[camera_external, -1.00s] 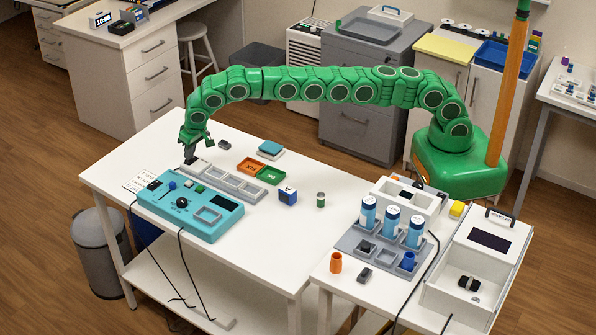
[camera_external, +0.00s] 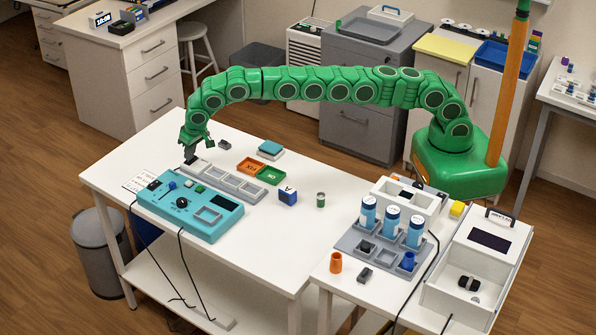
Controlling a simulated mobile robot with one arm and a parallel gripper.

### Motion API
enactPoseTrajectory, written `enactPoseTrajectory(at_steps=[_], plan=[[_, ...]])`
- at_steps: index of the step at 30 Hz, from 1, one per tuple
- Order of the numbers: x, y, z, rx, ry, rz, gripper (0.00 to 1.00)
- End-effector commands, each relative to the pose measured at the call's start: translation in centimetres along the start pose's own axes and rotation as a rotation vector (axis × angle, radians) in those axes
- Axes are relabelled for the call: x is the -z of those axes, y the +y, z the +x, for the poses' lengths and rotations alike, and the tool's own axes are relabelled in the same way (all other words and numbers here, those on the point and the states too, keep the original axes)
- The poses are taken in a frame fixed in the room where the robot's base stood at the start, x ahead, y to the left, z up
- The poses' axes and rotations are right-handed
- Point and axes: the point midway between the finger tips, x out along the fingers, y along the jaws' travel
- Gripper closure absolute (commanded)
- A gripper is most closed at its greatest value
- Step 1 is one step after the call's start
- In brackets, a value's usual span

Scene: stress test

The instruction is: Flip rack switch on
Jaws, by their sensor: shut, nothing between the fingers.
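My green arm reaches across to the left table, and my gripper (camera_external: 190,158) points down, shut and empty. Its tips are at the far left end of a long grey rack (camera_external: 232,183) with several square compartments. A small pale block (camera_external: 199,167) sits at that end, right beside the tips; whether they touch it is too small to tell. The rack's switch cannot be made out clearly, and the gripper covers part of that end.
A teal control box (camera_external: 215,233) with knobs, buttons and cables lies in front of the rack. Orange (camera_external: 250,165) and green (camera_external: 270,175) trays, a blue cube (camera_external: 288,198) and a small green-grey cylinder (camera_external: 320,199) stand to the right. The table's front right is clear.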

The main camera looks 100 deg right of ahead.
Motion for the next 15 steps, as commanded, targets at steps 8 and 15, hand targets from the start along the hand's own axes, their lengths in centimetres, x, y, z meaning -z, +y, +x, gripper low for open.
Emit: enactPoseTrajectory(at_steps=[8,15], plan=[[-0.09,0.97,-0.19,-0.002,-0.003,0.000,1.00],[-0.11,0.98,-0.17,-0.002,-0.003,0.000,1.00]])
